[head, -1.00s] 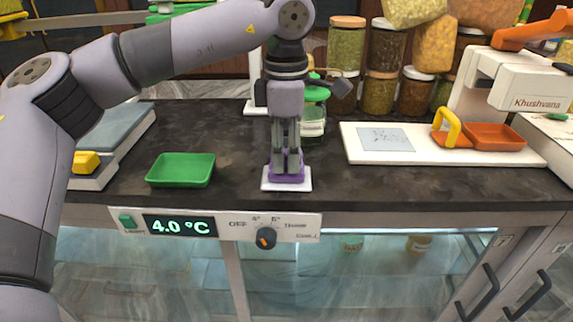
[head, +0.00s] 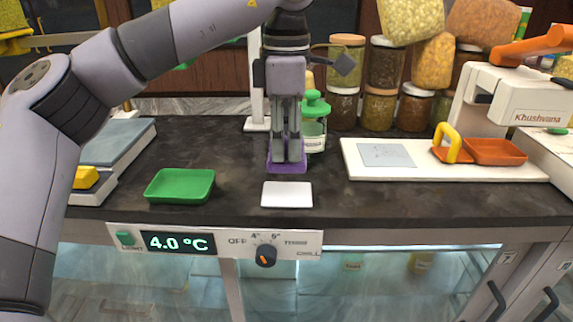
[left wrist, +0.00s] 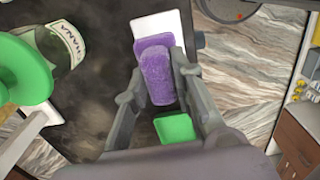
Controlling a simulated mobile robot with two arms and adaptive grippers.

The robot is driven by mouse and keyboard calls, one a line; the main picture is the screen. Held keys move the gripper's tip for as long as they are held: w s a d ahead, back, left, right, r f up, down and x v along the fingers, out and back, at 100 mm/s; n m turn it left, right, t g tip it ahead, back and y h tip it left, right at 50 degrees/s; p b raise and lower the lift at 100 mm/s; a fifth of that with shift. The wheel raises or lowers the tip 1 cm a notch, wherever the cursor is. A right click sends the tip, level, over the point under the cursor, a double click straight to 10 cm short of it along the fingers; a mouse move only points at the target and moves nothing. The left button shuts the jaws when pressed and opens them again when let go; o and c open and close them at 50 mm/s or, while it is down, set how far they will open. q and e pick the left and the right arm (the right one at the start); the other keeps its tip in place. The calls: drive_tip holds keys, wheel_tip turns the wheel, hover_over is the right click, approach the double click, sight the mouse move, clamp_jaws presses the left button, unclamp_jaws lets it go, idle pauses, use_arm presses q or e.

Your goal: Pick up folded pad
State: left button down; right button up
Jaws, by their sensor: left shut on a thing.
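The folded pad (head: 289,168) is purple and sits between the fingertips of my left gripper (head: 288,160) in the head view. The gripper is shut on it and holds it up, above and behind a small white tile (head: 287,195) on the dark counter. In the left wrist view the purple pad (left wrist: 158,75) shows between the two fingers (left wrist: 155,95), with the white tile (left wrist: 172,24) beyond it. My right gripper is not in view.
A green tray (head: 180,186) lies left of the tile. A green-lidded jar (head: 313,125) stands close behind the gripper. A white board (head: 430,160) with an orange tray (head: 495,151) is at right. Stacked jars line the back.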

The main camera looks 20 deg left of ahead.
sight(287, 138)
use_arm(q)
wheel_tip(287, 138, up, 15)
drive_tip(key=p, duration=0.3)
drive_tip(key=shift+f+p, duration=0.15)
drive_tip(key=shift+p, duration=0.25)
drive_tip(key=c, duration=1.9)
unclamp_jaws()
clamp_jaws()
